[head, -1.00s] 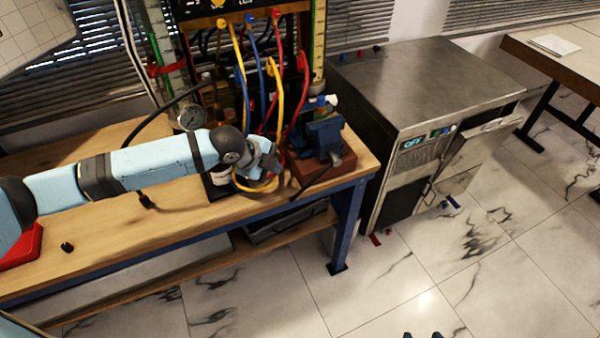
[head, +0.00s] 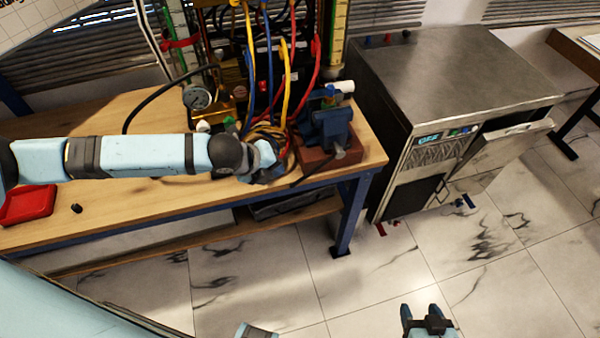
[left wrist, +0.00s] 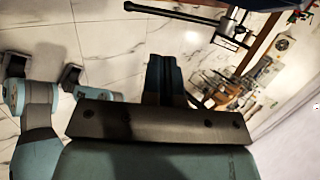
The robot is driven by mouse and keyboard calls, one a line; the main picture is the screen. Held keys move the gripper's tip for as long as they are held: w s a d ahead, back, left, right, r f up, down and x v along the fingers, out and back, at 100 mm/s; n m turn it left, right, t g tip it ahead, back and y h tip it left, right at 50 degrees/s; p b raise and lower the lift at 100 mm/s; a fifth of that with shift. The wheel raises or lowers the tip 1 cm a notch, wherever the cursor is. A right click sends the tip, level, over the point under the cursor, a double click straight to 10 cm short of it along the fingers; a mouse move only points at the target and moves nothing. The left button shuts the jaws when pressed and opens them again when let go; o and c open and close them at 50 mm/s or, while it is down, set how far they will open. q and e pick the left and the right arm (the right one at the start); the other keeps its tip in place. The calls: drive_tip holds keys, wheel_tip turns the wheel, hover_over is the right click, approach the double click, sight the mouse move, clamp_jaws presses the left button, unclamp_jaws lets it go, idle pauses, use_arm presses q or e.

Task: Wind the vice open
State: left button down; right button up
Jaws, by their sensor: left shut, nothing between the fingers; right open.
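The blue vice (head: 328,122) sits on a red-brown block at the right end of the workbench, with a white-topped item on it. Its dark handle bar (head: 312,172) slants down at the front; in the left wrist view a dark bar (left wrist: 178,13) runs across the top. My left gripper (head: 274,165) is just left of the vice and handle. In the left wrist view its fingers (left wrist: 163,74) are shut and empty, apart from the bar. My right gripper (head: 427,315) is open and empty over the floor, low in the head view.
The wooden workbench (head: 120,215) carries a red tray (head: 27,205), a small black knob (head: 76,208) and a gauge (head: 197,96). Coloured hoses (head: 288,80) hang behind the vice. A steel cabinet (head: 450,80) stands right of the bench. The marble floor in front is clear.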

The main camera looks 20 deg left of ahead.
sight(305, 177)
use_arm(q)
drive_tip(key=x, duration=1.1)
drive_tip(key=shift+f, duration=0.1)
drive_tip(key=shift+d+f, duration=0.1)
drive_tip(key=shift+f, duration=0.05)
drive_tip(key=f+t+h+b, duration=0.1)
drive_tip(key=b, duration=0.1)
drive_tip(key=w+d+f+h+b, duration=0.1)
drive_tip(key=shift+d+f+t+b, duration=0.15)
drive_tip(key=shift+t+b, duration=0.2)
drive_tip(key=shift+t, duration=0.05)
